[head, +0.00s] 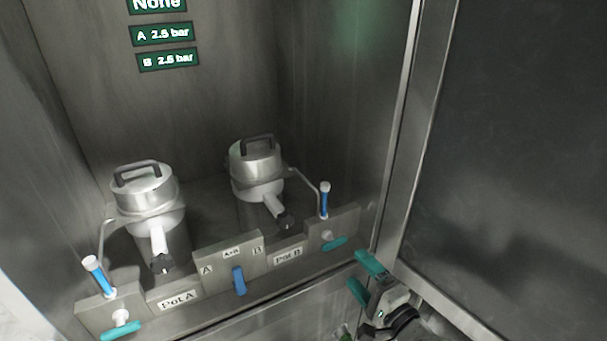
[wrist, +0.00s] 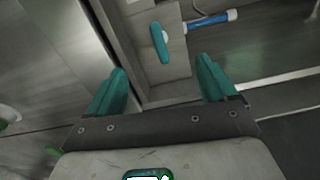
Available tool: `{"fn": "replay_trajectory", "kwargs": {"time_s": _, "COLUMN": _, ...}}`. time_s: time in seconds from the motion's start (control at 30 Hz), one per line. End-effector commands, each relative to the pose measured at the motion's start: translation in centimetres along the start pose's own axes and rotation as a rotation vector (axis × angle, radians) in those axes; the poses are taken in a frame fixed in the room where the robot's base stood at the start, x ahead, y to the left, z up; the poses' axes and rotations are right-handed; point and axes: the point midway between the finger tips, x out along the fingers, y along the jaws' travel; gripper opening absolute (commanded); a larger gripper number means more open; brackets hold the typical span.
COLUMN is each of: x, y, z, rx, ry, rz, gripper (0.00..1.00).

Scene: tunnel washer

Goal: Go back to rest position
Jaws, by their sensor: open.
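My gripper (head: 364,277) is at the lower right in the head view, in front of the cabinet's front ledge and near its right post. Its two teal fingers stand apart with nothing between them; they also show in the wrist view (wrist: 162,88). The teal valve handle on the Pot B side (head: 334,244) is just above and left of the fingers, apart from them. In the wrist view that handle (wrist: 159,43) lies beyond the fingertips, beside a blue-and-white tube (wrist: 210,20).
Two metal pots, Pot A (head: 145,190) and Pot B (head: 257,170), stand inside the cabinet. A blue selector lever (head: 238,281) sits between them. Another teal handle (head: 121,331) is at lower left. A large dark door panel (head: 510,150) fills the right side.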

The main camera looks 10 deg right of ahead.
Motion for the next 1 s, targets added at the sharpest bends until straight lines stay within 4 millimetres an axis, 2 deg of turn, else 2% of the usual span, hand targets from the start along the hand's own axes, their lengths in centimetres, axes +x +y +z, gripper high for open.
{"fn": "replay_trajectory", "kwargs": {"time_s": 0.07, "x": -0.3, "y": 0.5, "z": 0.2, "rx": -0.021, "ry": -0.009, "rz": 0.019, "gripper": 0.85}}
{"fn": "replay_trajectory", "kwargs": {"time_s": 0.13, "x": -1.3, "y": 2.0, "z": 1.0, "rx": -0.099, "ry": -0.04, "rz": 0.083, "gripper": 0.85}}
{"fn": "replay_trajectory", "kwargs": {"time_s": 0.27, "x": -5.2, "y": 7.0, "z": 3.0, "rx": -0.352, "ry": -0.153, "rz": 0.305, "gripper": 0.85}}
{"fn": "replay_trajectory", "kwargs": {"time_s": 0.37, "x": -10.2, "y": 11.2, "z": 3.9, "rx": -0.581, "ry": -0.273, "rz": 0.529, "gripper": 0.85}}
{"fn": "replay_trajectory", "kwargs": {"time_s": 0.4, "x": -12.5, "y": 12.7, "z": 4.0, "rx": -0.663, "ry": -0.324, "rz": 0.621, "gripper": 0.85}}
{"fn": "replay_trajectory", "kwargs": {"time_s": 0.47, "x": -16.3, "y": 14.6, "z": 4.0, "rx": -0.775, "ry": -0.404, "rz": 0.761, "gripper": 0.85}}
{"fn": "replay_trajectory", "kwargs": {"time_s": 0.5, "x": -18.8, "y": 15.6, "z": 3.9, "rx": -0.839, "ry": -0.456, "rz": 0.85, "gripper": 0.85}}
{"fn": "replay_trajectory", "kwargs": {"time_s": 0.6, "x": -24.7, "y": 16.9, "z": 3.5, "rx": -0.958, "ry": -0.581, "rz": 1.052, "gripper": 0.85}}
{"fn": "replay_trajectory", "kwargs": {"time_s": 0.73, "x": -30.6, "y": 17.2, "z": 3.0, "rx": -1.036, "ry": -0.706, "rz": 1.247, "gripper": 0.85}}
{"fn": "replay_trajectory", "kwargs": {"time_s": 0.83, "x": -33.2, "y": 16.9, "z": 2.8, "rx": -1.059, "ry": -0.765, "rz": 1.334, "gripper": 0.85}}
{"fn": "replay_trajectory", "kwargs": {"time_s": 0.9, "x": -34.2, "y": 16.8, "z": 2.8, "rx": -1.065, "ry": -0.786, "rz": 1.366, "gripper": 0.85}}
{"fn": "replay_trajectory", "kwargs": {"time_s": 1.0, "x": -34.6, "y": 16.7, "z": 2.8, "rx": -1.068, "ry": -0.796, "rz": 1.38, "gripper": 0.85}}
